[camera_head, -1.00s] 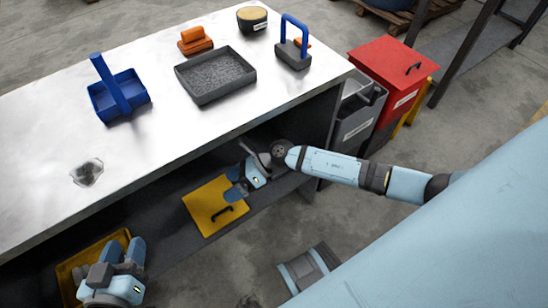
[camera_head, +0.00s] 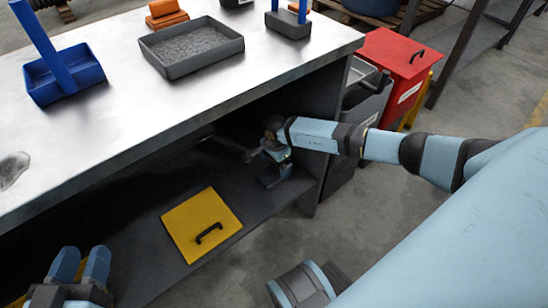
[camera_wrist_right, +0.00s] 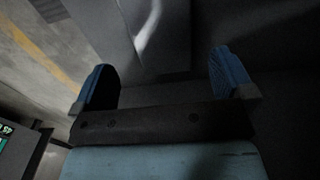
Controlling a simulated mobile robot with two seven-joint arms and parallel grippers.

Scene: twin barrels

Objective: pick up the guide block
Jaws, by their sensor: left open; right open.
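No part is clearly marked as the guide block. A grey block with a blue loop handle (camera_head: 288,24) stands on the bench top near its right end, partly cut off by the top edge; I cannot tell whether it is the guide block. My right gripper (camera_head: 272,176) is below the bench top, inside the shelf space near the right side panel, dim and partly hidden. In the right wrist view its blue fingers (camera_wrist_right: 169,82) are spread with nothing gripped; a grey surface (camera_wrist_right: 155,35) lies beyond them. My left gripper (camera_head: 80,264) is open and empty at the lower left.
A yellow panel with a black handle (camera_head: 203,222) lies on the lower shelf (camera_head: 150,258). The bench top (camera_head: 120,110) carries a blue handled tray (camera_head: 65,75), a grey tray (camera_head: 192,48) and orange pieces (camera_head: 166,14). Red (camera_head: 398,65) and grey bins stand right.

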